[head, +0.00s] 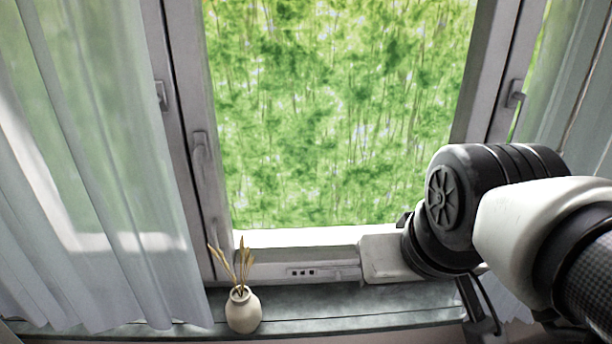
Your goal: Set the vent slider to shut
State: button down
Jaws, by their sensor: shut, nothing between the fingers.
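The vent strip (302,272) is a small pale plate with a few dark openings, set in the bottom rail of the window frame. The dark openings show uncovered, and a thin pale bar runs along the rail to their right. I cannot make out the slider's knob or its exact position. My gripper (388,259), a pale block at the end of my black wrist, is at the rail just right of the vent strip. It is shut and empty. Its fingertips are too small or hidden to tell whether they touch the slider.
A cream vase (243,310) with dried stalks stands on the sill (345,303), left of and below the vent. A sheer curtain (95,180) hangs at the left. Window handles (201,158) sit on the frame. The sill between vase and gripper is clear.

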aim_at(338, 273)
jog(key=k, duration=0.15)
jog(key=k+u, duration=0.15)
jog(key=u, duration=0.2)
jog(key=k+u, duration=0.1)
jog(key=u, duration=0.25)
jog(key=k+j+u, duration=0.15)
jog(key=u, duration=0.2)
